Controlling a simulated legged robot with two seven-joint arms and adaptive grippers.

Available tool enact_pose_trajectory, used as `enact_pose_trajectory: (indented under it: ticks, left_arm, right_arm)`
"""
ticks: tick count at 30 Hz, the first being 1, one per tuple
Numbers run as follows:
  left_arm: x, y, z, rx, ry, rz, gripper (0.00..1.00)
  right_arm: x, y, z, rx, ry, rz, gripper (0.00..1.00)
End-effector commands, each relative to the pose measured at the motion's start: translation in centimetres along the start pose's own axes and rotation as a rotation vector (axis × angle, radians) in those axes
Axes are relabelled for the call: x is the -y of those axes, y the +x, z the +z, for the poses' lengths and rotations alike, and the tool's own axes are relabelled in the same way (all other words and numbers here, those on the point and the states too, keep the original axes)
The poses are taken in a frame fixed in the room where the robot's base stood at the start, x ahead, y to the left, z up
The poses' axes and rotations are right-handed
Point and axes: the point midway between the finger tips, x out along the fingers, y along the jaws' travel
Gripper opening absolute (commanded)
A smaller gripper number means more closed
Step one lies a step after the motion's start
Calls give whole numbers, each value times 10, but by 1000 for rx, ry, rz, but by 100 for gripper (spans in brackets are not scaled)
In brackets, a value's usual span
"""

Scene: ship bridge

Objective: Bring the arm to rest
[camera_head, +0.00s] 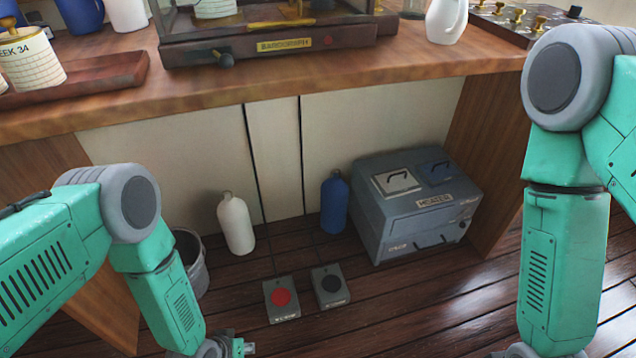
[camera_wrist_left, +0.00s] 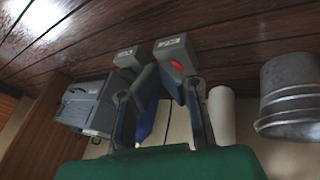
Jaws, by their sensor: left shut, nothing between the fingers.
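My left arm comes in from the left in the head view, bent down at the elbow. Its gripper (camera_head: 236,348) shows only in part at the bottom edge. My right arm hangs down at the right of the head view. Its gripper is cut off by the bottom edge, so its fingers are hidden.
A wooden desk bears a barograph (camera_head: 285,43). Below it stand a white bottle (camera_head: 236,224), a blue bottle (camera_head: 334,204), a grey heater box (camera_head: 420,215) and a metal bucket (camera_head: 190,255). Two pedals, red-topped (camera_head: 281,298) and black-topped (camera_head: 331,285), sit on the plank floor.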

Motion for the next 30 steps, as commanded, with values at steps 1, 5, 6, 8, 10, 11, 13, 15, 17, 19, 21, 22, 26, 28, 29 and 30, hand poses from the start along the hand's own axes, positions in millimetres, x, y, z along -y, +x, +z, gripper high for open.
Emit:
enact_pose_trajectory:
  ticks: [1, 5, 6, 8, 10, 11, 13, 15, 17, 19, 21, 22, 26, 28, 29, 30]
  left_arm:
    - [6, -27, 3, 37, 19, -33, 0]
    - [22, -92, 19, 127, 58, -116, 0]
    - [26, -108, 23, 150, 68, -136, 0]
    - [32, -132, 30, 181, 79, -165, 0]
    - [37, -158, 36, 213, 89, -195, 0]
    - [39, -168, 40, 226, 93, -207, 0]
    - [43, -193, 46, 256, 102, -235, 0]
    - [47, -218, 53, 285, 109, -262, 0]
    - [50, -240, 59, 310, 114, -285, 0]
    - [46, -256, 56, 316, 117, -288, 0]
    - [42, -268, 51, 316, 116, -288, 0]
    - [40, -273, 49, 316, 116, -287, 0]
    - [32, -296, 40, 316, 116, -287, 0]
    - [28, -310, 35, 316, 116, -287, 0]
    - [26, -316, 33, 316, 115, -287, 0]
    - [23, -324, 29, 315, 115, -287, 0]
  right_arm:
    - [0, 0, 0, 0, 0, 0, 40]
    - [0, 0, 0, 0, 0, 0, 40]
    - [0, 0, 0, 0, 0, 0, 40]
    - [0, 0, 0, 0, 0, 0, 40]
    - [0, 0, 0, 0, 0, 0, 40]
    - [0, 0, 0, 0, 0, 0, 40]
    - [0, 0, 0, 0, 0, 0, 40]
    - [0, 0, 0, 0, 0, 0, 40]
    - [0, 0, 0, 0, 0, 0, 40]
    - [0, -15, 0, 1, 0, 0, 40]
    - [0, -29, -1, 0, 0, 0, 40]
    - [0, -35, -2, 0, 0, 0, 40]
    - [0, -61, -4, -1, 0, 0, 40]
    - [-1, -77, -4, 0, 0, 0, 40]
    - [-1, -83, -5, 0, 0, 0, 40]
    - [-1, -93, -5, 0, 0, 0, 40]
